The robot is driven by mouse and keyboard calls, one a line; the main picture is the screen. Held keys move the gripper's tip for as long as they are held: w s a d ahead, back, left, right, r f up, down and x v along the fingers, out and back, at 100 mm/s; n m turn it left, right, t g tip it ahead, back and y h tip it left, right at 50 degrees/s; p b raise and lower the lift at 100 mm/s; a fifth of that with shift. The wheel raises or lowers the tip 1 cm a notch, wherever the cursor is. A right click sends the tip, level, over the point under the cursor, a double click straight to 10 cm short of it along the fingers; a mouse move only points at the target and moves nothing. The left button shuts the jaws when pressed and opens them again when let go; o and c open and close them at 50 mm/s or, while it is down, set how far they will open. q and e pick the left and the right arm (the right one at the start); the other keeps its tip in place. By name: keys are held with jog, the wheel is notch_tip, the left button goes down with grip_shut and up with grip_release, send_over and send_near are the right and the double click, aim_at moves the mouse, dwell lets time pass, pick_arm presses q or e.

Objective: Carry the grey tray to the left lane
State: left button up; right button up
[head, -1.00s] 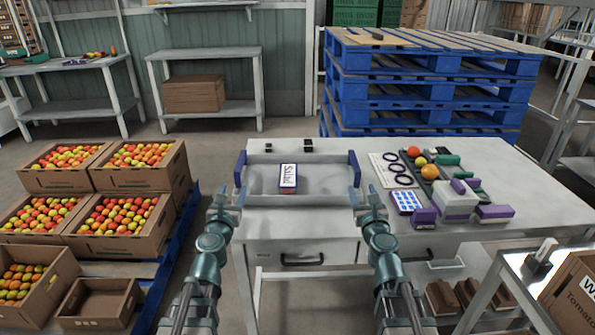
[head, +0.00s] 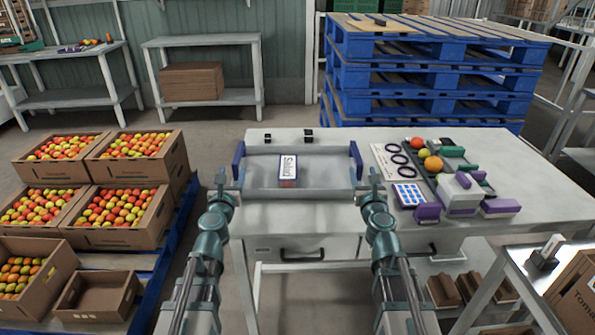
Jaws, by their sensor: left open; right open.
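The grey tray (head: 325,172) lies flat on the white table, with a blue-purple handle at its left end (head: 239,160) and at its right end (head: 355,160). My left gripper (head: 231,180) is open at the near end of the left handle. My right gripper (head: 366,180) is open at the near end of the right handle. Both seem empty; whether their fingers touch the handles I cannot tell. No marked left lane can be made out.
On the table's right are a dark tray with tomatoes (head: 433,164), purple-topped boxes (head: 461,190) and a blue-dotted card (head: 408,195). Two small black items (head: 308,134) sit behind the tray. Tomato crates (head: 115,217) stand left; blue pallets (head: 425,75) rise behind.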

aim_at(238, 151)
pick_arm(q)
jog(key=w, duration=1.1)
jog(key=shift+w, duration=0.4)
pick_arm(e)
jog(key=w, duration=1.1)
jog(key=shift+w, duration=0.4)
pick_arm(q)
grip_shut()
pick_arm(e)
grip_shut()
